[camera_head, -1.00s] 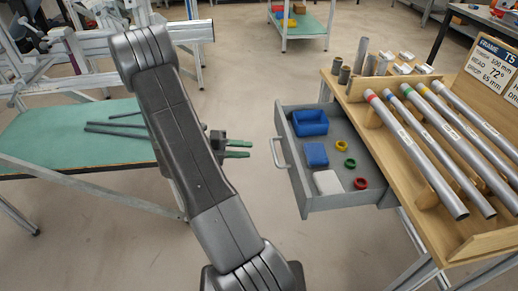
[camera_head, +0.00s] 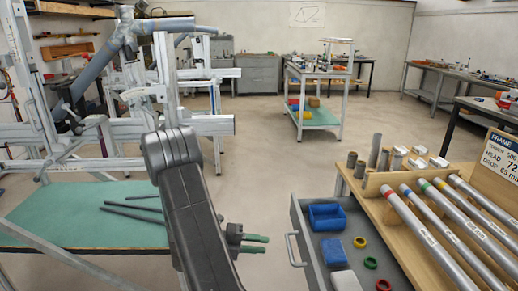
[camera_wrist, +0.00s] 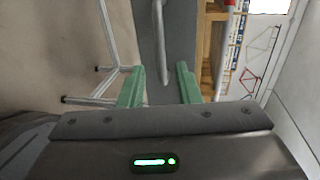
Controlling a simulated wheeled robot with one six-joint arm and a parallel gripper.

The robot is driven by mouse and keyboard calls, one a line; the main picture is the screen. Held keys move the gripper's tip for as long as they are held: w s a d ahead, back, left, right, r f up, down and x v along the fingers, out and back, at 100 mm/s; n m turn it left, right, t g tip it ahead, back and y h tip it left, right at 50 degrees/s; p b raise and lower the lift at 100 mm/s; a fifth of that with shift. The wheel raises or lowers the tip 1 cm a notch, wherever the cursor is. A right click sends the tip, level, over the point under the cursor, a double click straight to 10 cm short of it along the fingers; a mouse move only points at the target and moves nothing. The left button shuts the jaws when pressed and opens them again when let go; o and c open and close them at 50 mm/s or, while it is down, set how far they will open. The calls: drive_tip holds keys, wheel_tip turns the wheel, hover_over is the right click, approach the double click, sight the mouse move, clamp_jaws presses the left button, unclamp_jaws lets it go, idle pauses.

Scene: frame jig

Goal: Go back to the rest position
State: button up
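My gripper (camera_head: 254,243) is in the head view beside my dark arm, left of the open drawer. In the wrist view, its two green fingers (camera_wrist: 160,88) stand apart with nothing held between them. A grey strip and a curved bar, perhaps the drawer's front and handle, show beyond the fingers in the wrist view.
Metal tubes (camera_head: 440,232) lie on the bench. A green-topped table (camera_head: 75,208) with dark rods stands left. Open floor lies ahead.

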sight(290, 246)
drive_tip(key=b+x, duration=0.1)
drive_tip(key=x, duration=0.9)
drive_tip(key=shift+w+d, duration=0.1)
